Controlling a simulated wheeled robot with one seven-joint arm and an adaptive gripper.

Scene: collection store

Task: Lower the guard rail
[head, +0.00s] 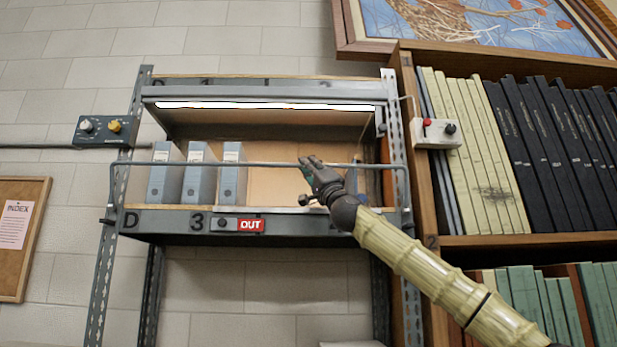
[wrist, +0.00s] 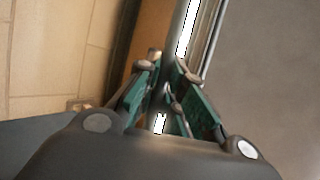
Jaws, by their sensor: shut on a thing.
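The guard rail (head: 270,164) is a thin grey bar across the front of the metal shelf unit. It stands raised above the shelf's front edge, with side arms bent down at both ends. My gripper (head: 309,170) is at the rail, right of its middle, and is shut on it. In the wrist view my gripper's green-padded fingers (wrist: 168,88) converge. The stretch of rail between the pads is mostly hidden there.
Several grey binders (head: 198,172) stand at the shelf's left. The front edge (head: 170,222) bears a red OUT sign (head: 251,225). A lit strip (head: 270,106) hangs above. Control boxes are at left (head: 106,131) and right (head: 437,133). A wooden bookcase (head: 530,243) stands close on the right.

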